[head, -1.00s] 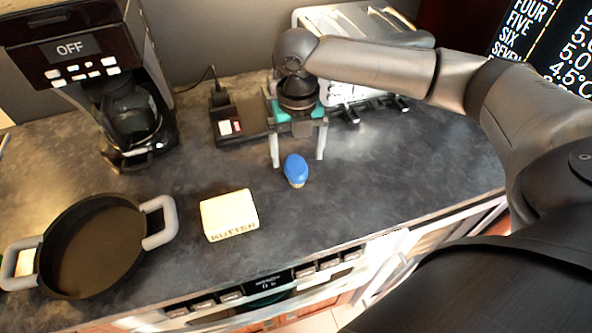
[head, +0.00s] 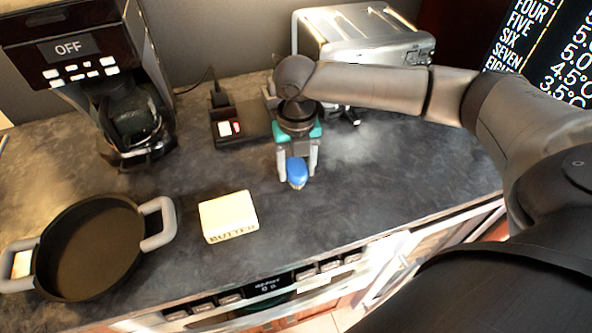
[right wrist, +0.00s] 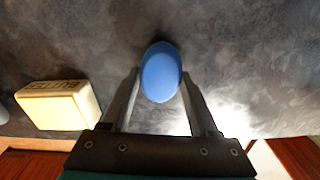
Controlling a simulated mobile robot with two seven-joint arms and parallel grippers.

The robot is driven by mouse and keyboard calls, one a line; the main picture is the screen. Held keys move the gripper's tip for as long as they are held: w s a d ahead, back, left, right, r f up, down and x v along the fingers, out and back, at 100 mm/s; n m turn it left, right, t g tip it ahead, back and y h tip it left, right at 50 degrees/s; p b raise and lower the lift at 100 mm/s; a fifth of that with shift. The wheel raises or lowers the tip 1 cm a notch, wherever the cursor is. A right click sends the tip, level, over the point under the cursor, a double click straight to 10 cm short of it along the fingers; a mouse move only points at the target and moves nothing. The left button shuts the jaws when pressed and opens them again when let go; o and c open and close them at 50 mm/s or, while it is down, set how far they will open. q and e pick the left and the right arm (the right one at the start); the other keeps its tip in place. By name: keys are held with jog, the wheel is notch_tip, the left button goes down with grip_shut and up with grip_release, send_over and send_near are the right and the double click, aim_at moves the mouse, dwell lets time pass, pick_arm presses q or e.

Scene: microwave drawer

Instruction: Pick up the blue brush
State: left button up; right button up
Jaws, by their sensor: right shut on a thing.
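The blue brush (head: 297,171) is on the dark countertop in the middle of the head view, with its blue oval top facing up. My right gripper (head: 297,176) comes down from behind it, and its two fingers are closed against the brush's sides. In the right wrist view the blue brush (right wrist: 161,72) sits between the fingertips (right wrist: 160,85). I cannot tell whether the brush is lifted off the counter. My left gripper is not in view.
A butter block (head: 228,216) lies left of the brush, and a black pan (head: 92,250) with grey handles is farther left. A coffee maker (head: 90,70) and a toaster (head: 365,40) stand at the back. The counter right of the brush is clear.

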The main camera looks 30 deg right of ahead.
aim_at(297, 168)
jog(key=c, duration=0.6)
jog(key=shift+r, duration=0.1)
notch_tip(297, 168, up, 20)
jog(key=p, duration=0.3)
jog(key=o, duration=0.7)
jog(key=c, duration=0.5)
